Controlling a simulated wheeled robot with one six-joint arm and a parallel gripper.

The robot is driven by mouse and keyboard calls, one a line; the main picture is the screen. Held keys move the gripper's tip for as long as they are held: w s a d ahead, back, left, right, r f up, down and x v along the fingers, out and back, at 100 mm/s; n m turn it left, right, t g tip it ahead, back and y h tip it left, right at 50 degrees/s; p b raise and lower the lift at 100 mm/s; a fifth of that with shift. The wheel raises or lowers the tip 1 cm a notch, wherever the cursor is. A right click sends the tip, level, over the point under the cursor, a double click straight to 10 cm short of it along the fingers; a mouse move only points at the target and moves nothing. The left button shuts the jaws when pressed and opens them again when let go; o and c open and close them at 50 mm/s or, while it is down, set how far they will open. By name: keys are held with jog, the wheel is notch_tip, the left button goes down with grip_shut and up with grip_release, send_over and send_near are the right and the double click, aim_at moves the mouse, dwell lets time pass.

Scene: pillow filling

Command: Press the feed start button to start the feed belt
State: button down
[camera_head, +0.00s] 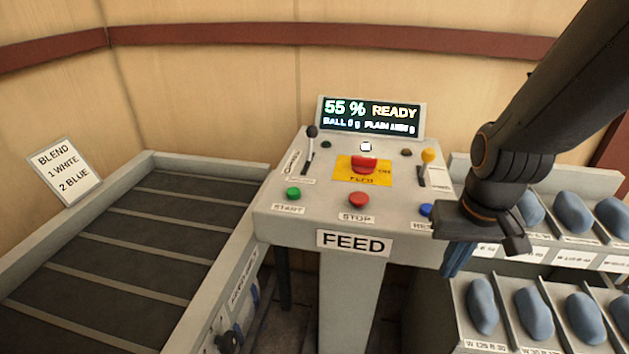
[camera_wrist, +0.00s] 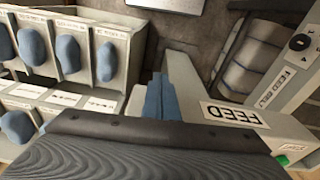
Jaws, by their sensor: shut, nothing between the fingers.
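The green START button (camera_head: 293,193) is at the front left of the grey FEED console (camera_head: 300,240). A bit of it also shows at the lower right edge in the wrist view (camera_wrist: 283,160). My gripper (camera_head: 457,262) points down at the right front of the console, beside the blue button, well right of the START button. Its blue fingers are shut together and empty, and they also show in the wrist view (camera_wrist: 162,100). The dark slatted belt (camera_head: 120,240) lies left of the console. The display (camera_head: 371,116) reads "55 % READY".
A red STOP button (camera_head: 358,199) sits mid-front; a blue button (camera_head: 426,210) is partly hidden by my arm. A larger red knob (camera_head: 363,165) is on a yellow plate. Two levers (camera_head: 311,146) (camera_head: 425,170) rise from the top. Bins with blue pillows (camera_head: 482,305) stand right.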

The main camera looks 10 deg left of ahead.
jog(key=shift+a, duration=0.1)
jog(key=w+a+r+m+y+p, duration=0.1)
jog(key=w+a+r+m, duration=0.1)
jog(key=a, duration=0.3)
jog(key=w+a+r+m+y+p, duration=0.1)
jog(key=w+a+r+m, duration=0.1)
jog(key=w+a, duration=0.1)
jog(key=w+a+r+m+y+p, duration=0.2)
jog(key=w+a+r, duration=0.1)
jog(key=a, duration=0.3)
jog(key=shift+a+r+m+t, duration=0.1)
jog(key=shift+a+m+t, duration=0.2)
jog(key=shift+m+t, duration=0.1)
jog(key=w+a+r+m+y+p, duration=0.1)
jog(key=w+a+r+m+y, duration=0.1)
jog(key=a, duration=0.6)
jog(key=w+a+r+m+t+y+p, duration=0.1)
jog(key=w+a+r+m, duration=0.3)
jog(key=a, duration=0.4)
notch_tip(320, 180, up, 2)
jog(key=shift+w+r+m+y, duration=0.2)
jog(key=shift+w+m+y, duration=0.2)
jog(key=shift+w+y, duration=0.3)
jog(key=shift+f, duration=0.15)
jog(key=b, duration=0.6)
send_over(298, 192)
notch_tip(298, 192, down, 7)
jog(key=shift+f+b, duration=0.75)
jog(key=shift+b, duration=0.15)
jog(key=shift+f, duration=0.2)
